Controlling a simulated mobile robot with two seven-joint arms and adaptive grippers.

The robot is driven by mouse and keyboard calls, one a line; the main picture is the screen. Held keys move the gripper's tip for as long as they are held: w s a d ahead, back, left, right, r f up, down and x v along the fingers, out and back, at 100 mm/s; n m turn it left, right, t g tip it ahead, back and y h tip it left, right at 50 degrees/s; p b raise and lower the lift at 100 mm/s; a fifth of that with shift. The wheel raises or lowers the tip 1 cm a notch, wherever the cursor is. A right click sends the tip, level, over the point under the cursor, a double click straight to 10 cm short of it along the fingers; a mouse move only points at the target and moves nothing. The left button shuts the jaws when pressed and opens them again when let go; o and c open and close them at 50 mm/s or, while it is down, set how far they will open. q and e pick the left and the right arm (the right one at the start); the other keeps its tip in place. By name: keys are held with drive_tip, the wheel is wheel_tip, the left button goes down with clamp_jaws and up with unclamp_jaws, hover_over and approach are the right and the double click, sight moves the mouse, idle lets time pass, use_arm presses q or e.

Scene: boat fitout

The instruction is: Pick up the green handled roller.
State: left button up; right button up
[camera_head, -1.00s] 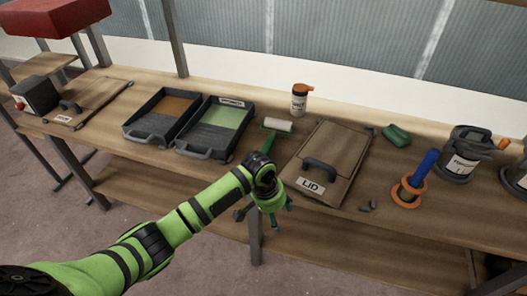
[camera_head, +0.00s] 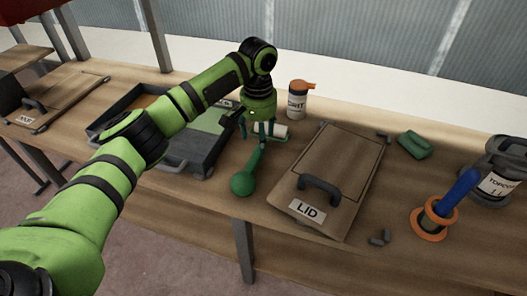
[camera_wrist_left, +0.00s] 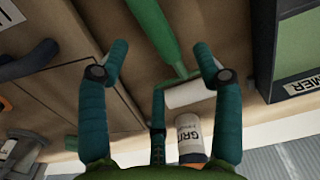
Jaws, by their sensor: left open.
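The green handled roller (camera_head: 246,179) lies on the workbench between the green tray and the lid board. Its round handle end points toward the bench's front edge and its white roller head (camera_head: 277,132) lies at the back. My left gripper (camera_head: 264,132) is over the roller near its head, partly hiding it. In the left wrist view, the gripper (camera_wrist_left: 160,58) is open, with the green handle (camera_wrist_left: 156,32) and white head (camera_wrist_left: 188,95) showing between its spread fingers. I cannot tell whether the fingers touch it. My right gripper is not in view.
A white bottle with an orange cap (camera_head: 297,101) stands just behind the roller. The lid board (camera_head: 335,160) lies to the right, and the tray with green (camera_head: 183,163) to the left. A green block (camera_head: 414,145) and a blue-handled tool (camera_head: 458,189) are farther right.

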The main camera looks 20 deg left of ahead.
sight(258, 154)
use_arm(q)
drive_tip(key=shift+w+f, duration=0.1)
drive_tip(key=shift+f, duration=0.25)
drive_tip(key=shift+s+f+p, duration=0.25)
drive_tip(key=shift+s+f, duration=0.05)
drive_tip(key=shift+f, duration=0.35)
drive_tip(key=shift+s+f+p, duration=0.25)
drive_tip(key=shift+f, duration=0.35)
wheel_tip(258, 154, down, 3)
drive_tip(key=shift+w+d+r, duration=0.1)
drive_tip(key=shift+w+r, duration=0.05)
drive_tip(key=shift+r, duration=0.05)
drive_tip(key=shift+w+f, duration=0.1)
drive_tip(key=shift+f, duration=0.25)
drive_tip(key=shift+c, duration=0.4)
clamp_jaws()
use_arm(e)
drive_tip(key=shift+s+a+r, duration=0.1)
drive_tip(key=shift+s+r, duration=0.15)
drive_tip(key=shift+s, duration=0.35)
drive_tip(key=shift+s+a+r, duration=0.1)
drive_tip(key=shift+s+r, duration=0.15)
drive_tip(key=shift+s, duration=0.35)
